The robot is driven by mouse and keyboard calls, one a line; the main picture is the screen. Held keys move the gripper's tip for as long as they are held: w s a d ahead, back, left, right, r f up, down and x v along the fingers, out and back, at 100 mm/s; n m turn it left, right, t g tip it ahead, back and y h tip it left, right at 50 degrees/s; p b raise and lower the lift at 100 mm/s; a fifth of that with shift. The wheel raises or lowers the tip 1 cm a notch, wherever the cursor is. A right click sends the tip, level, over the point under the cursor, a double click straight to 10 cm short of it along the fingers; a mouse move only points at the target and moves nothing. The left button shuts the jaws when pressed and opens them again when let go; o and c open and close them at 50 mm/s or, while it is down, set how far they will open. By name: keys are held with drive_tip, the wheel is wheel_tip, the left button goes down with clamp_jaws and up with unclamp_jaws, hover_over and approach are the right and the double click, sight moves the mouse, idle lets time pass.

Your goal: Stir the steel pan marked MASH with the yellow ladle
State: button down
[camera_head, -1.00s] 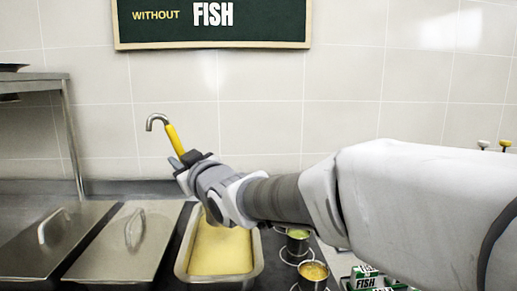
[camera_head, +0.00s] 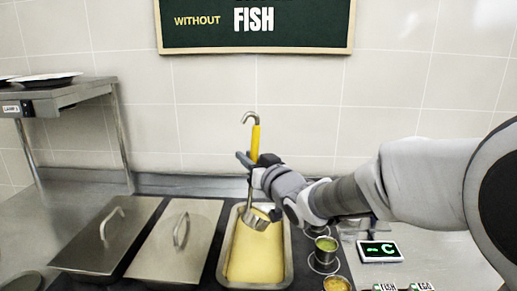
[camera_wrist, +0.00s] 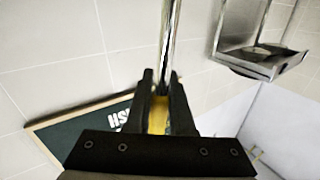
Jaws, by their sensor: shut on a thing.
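My gripper (camera_head: 254,168) is shut on the yellow ladle (camera_head: 255,142) by its handle. The ladle hangs nearly upright, with its steel hook on top. Its steel bowl (camera_head: 255,218) is at the far part of a steel pan (camera_head: 288,262) filled with smooth yellow food (camera_head: 255,258). I cannot tell whether the bowl touches the food. No MASH marking is readable. The wrist view shows my gripper (camera_wrist: 158,95) around the yellow handle (camera_wrist: 157,116), with the steel shaft running upward.
Two lidded pans (camera_head: 106,238) (camera_head: 178,243) stand to the left. Small pots (camera_head: 325,250) (camera_head: 336,285) and a small scale (camera_head: 379,251) with a green display are to the right. A steel shelf (camera_head: 70,94) with plates stands at the left. A tiled wall is behind.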

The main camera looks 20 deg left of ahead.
drive_tip(key=w+d+f+m+p, duration=1)
drive_tip(key=w+d+m+p, duration=0.1)
drive_tip(key=w+d+m, duration=0.2)
drive_tip(key=shift+w+d+f+m+p, duration=0.35)
drive_tip(key=shift+w+m, duration=0.2)
drive_tip(key=shift+m, duration=0.65)
idle(1.2)
drive_tip(key=shift+w+d+f+m, duration=0.25)
drive_tip(key=shift+f+m, duration=0.7)
drive_tip(key=shift+f, duration=0.45)
drive_tip(key=shift+w+d+f+m, duration=0.25)
drive_tip(key=shift+f+m, duration=0.75)
drive_tip(key=shift+f, duration=0.45)
drive_tip(key=shift+w+d+f+m, duration=0.25)
drive_tip(key=shift+f+m, duration=0.7)
drive_tip(key=shift+f, duration=0.45)
drive_tip(key=shift+d+f, duration=0.1)
drive_tip(key=shift+d, duration=0.05)
